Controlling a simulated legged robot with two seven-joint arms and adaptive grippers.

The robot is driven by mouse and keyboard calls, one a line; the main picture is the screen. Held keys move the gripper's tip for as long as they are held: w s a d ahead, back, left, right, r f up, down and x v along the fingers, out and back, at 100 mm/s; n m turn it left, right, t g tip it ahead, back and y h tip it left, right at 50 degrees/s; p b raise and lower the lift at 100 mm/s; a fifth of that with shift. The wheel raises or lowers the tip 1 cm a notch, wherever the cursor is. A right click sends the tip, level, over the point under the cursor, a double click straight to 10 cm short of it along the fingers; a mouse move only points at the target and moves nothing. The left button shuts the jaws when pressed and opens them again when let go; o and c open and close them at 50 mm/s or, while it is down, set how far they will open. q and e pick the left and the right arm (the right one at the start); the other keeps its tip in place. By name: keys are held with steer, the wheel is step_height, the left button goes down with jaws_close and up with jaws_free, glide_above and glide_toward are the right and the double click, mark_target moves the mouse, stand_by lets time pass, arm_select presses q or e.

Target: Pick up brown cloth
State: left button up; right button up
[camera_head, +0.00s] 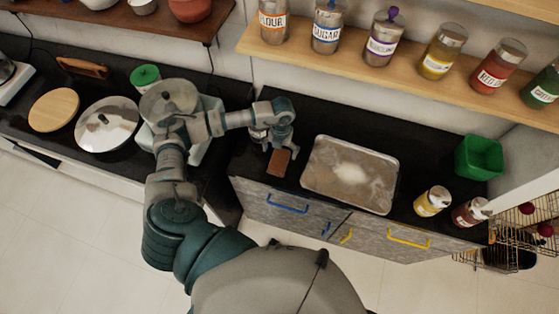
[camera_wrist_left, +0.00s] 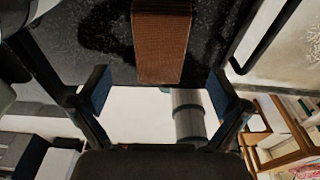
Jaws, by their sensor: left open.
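The brown cloth (camera_head: 279,163) lies on the black counter, just left of the metal tray (camera_head: 313,181). In the left wrist view the cloth (camera_wrist_left: 160,45) shows as a ribbed brown strip, its upper end cut off by the picture edge. My left gripper (camera_head: 276,145) is above the counter, right at the far end of the cloth. In the left wrist view my left gripper (camera_wrist_left: 161,92) has its blue-padded fingers wide apart, with nothing between them. The cloth lies beyond the fingers, lined up with the gap. My right gripper is not in view.
The tray holds pale powder. A yellow-labelled jar (camera_head: 432,202), a red jar (camera_head: 470,211) and a green bin (camera_head: 479,157) stand right of it. A shelf (camera_head: 300,52) of labelled jars runs above. A pan with a lid (camera_head: 107,126) and a wooden board (camera_head: 54,109) are left.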

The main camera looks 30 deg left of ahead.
mark_target(279, 159)
arm_select(q)
steer(key=f, duration=0.4)
steer(key=shift+s+a+f+p, duration=0.1)
steer(key=shift+s+f+p, duration=0.2)
steer(key=shift+f, duration=0.05)
steer(key=shift+d+f, duration=0.2)
steer(key=shift+f, duration=0.15)
steer(key=shift+d, duration=0.1)
steer(key=shift+c, duration=0.5)
steer(key=c, duration=1.1)
steer(key=shift+a, duration=0.2)
